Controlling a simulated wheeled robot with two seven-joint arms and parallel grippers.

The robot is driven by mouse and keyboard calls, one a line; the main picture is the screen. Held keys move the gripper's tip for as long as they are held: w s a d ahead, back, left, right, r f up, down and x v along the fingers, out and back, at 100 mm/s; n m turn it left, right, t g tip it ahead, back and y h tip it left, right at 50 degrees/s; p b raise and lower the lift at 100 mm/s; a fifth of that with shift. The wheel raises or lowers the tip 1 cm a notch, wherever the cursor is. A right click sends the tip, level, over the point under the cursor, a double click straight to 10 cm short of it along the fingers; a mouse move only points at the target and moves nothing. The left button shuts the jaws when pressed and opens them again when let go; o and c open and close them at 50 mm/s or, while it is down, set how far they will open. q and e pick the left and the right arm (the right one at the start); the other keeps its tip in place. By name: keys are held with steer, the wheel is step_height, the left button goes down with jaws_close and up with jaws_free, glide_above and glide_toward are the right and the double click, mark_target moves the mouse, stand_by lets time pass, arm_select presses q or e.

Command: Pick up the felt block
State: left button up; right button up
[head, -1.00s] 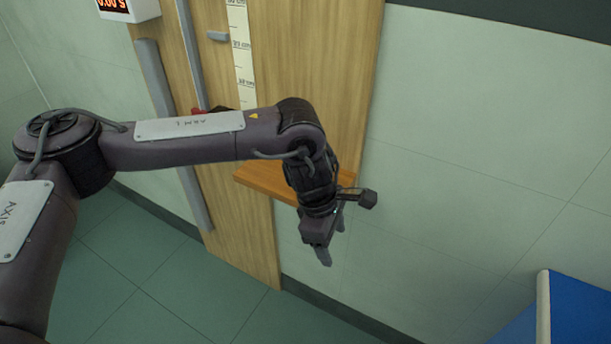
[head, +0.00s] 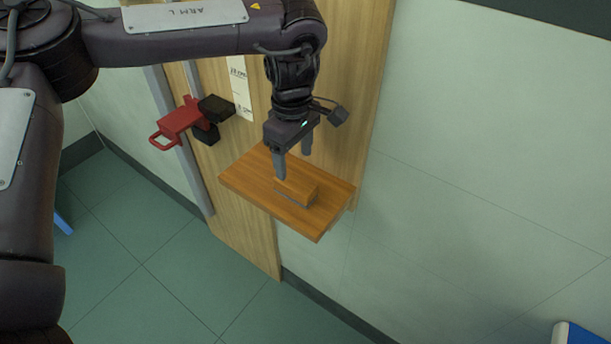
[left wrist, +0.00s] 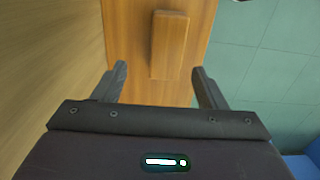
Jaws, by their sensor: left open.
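The felt block (head: 297,190) is a small wooden-topped block with a thin grey layer along its lower edge. It lies on a wooden shelf (head: 244,186) fixed to an upright wooden board. In the left wrist view the block (left wrist: 169,44) lies ahead of the fingertips, its near end roughly centred between them. My left gripper (head: 294,163) points down over the shelf, open and empty, with its fingers (left wrist: 158,82) spread wider than the block. In the head view one finger overlaps the block's back edge; contact cannot be told. My right gripper is not in view.
A red holder with black parts (head: 187,121) sits on a grey rail left of the shelf. A paper scale (head: 239,88) runs down the board (head: 347,90). A blue object (head: 577,335) shows at bottom right. The wall right of the shelf is bare.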

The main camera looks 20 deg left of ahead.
mark_target(293, 180)
arm_select(q)
steer(key=f, duration=0.1)
steer(key=s+f+p, duration=0.1)
steer(key=shift+a+f, duration=0.15)
steer(key=shift+f, duration=0.25)
step_height(293, 180, down, 4)
steer(key=shift+r+p, duration=0.2)
steer(key=shift+p, duration=0.45)
steer(key=shift+f, duration=0.3)
steer(key=c, duration=1.1)
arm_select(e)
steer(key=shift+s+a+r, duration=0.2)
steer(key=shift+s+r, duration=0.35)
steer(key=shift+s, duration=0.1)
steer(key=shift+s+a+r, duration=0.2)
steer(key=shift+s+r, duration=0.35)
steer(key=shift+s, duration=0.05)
